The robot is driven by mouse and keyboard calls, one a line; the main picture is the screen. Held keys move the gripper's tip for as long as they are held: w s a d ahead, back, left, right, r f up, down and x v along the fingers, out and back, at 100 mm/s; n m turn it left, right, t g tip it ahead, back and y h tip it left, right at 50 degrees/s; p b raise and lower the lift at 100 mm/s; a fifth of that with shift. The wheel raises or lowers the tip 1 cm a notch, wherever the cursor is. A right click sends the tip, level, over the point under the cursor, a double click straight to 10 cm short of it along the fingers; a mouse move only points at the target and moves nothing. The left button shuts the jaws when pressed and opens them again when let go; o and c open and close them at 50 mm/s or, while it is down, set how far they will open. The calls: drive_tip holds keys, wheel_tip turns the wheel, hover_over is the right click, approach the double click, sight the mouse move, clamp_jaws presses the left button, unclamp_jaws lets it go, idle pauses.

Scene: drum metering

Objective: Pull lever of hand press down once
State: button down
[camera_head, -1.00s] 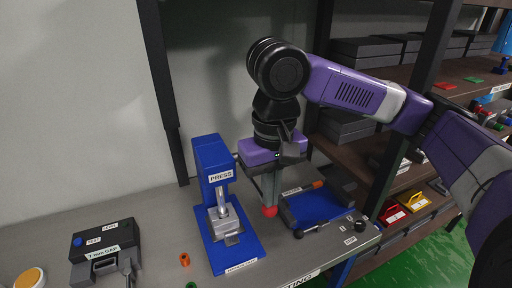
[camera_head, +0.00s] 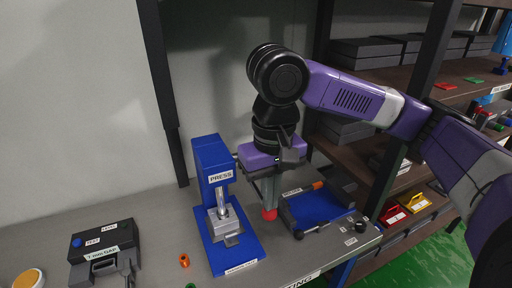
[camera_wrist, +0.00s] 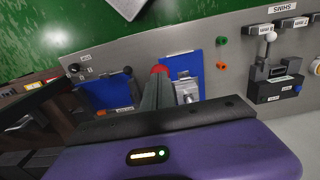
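The blue hand press (camera_head: 213,160), labelled PRESS, stands upright on the grey bench, with a grey metal block and ram on its base. Its lever ends in a red ball (camera_head: 269,213), low at the press's right side; the ball also shows in the wrist view (camera_wrist: 160,69). My gripper (camera_head: 268,198) points down right beside the press. Its fingers are close together, with the red ball at their tips; they appear shut on the lever. The lever's rod is mostly hidden by the fingers and the purple gripper body.
A blue tray (camera_head: 300,209) with dark rims lies close to the right of my gripper. Shelves with boxes are at the right.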

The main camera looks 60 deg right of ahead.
drive_tip(key=shift+f, duration=0.4)
drive_tip(key=shift+r, duration=0.1)
drive_tip(key=w+d+r+p, duration=0.2)
drive_tip(key=r+p, duration=0.9)
drive_tip(key=r, duration=0.7)
drive_tip(key=shift+w+r, duration=0.4)
drive_tip(key=shift+w, duration=0.25)
idle(0.6)
idle(0.5)
